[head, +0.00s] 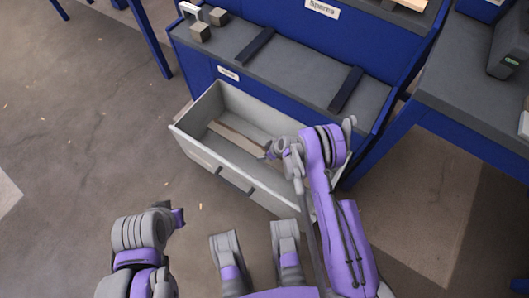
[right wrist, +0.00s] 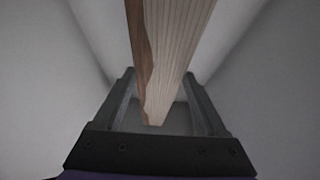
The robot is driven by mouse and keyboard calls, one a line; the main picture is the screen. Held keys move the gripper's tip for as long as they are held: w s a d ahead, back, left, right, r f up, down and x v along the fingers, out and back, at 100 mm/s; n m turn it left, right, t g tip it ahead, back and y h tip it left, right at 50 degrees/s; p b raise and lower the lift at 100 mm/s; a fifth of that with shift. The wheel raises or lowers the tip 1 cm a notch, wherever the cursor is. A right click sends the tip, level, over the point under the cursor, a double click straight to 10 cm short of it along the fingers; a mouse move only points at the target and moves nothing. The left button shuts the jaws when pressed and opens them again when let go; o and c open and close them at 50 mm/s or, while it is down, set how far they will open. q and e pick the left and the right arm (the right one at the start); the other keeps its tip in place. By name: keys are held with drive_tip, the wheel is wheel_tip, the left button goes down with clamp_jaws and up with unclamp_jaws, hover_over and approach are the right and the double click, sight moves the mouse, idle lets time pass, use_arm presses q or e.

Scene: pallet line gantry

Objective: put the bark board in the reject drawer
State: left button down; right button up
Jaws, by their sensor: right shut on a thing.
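The bark board (head: 236,137) is a long pale wooden strip inside the open grey drawer (head: 203,150). In the right wrist view the board (right wrist: 172,60) runs between the fingers, with a brown bark edge along its left side. My right gripper (head: 270,152) reaches into the drawer and is shut on the board's near right end. The drawer's pale walls rise on both sides in the right wrist view. Whether the board touches the drawer floor is unclear. My left arm is folded at the lower left; its gripper does not show.
A blue bench with a grey top (head: 290,72) stands above the drawer, bearing two dark bars and small blocks (head: 200,32) at its left end. Another grey-topped table (head: 480,95) stands at the right. The floor left of the drawer is clear.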

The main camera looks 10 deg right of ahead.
drive_tip(key=shift+f, duration=0.5)
drive_tip(key=o, duration=1.6)
drive_tip(key=shift+r, duration=0.1)
